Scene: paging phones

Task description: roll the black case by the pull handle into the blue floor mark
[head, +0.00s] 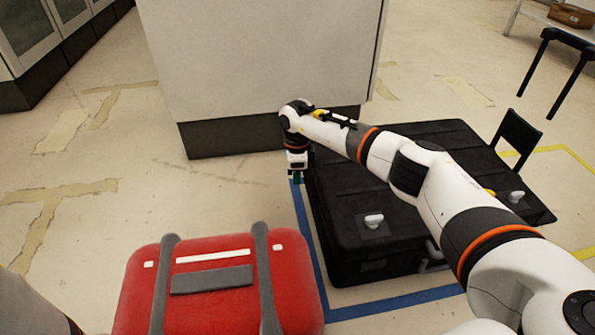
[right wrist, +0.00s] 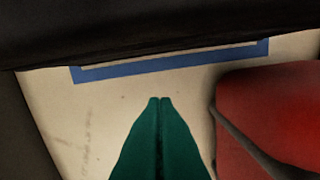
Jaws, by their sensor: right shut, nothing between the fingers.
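The black case (head: 345,215) lies flat on the floor at the centre right of the head view, under my right arm. Blue tape of the floor mark (head: 395,301) runs along its left and front sides; the rest of the mark is hidden. My right gripper (head: 296,178) points down beside the case's far left corner, apart from any handle I can see. In the right wrist view its green fingers (right wrist: 160,100) are together and empty, with the blue tape (right wrist: 170,69) ahead of them. A pull handle is not clearly visible. My left gripper is out of view.
A red suitcase (head: 215,290) with grey straps stands close at the front left. A pale cabinet (head: 260,65) stands just behind the case. A black chair (head: 520,135) and yellow tape (head: 575,160) are at the right. Open floor lies to the left.

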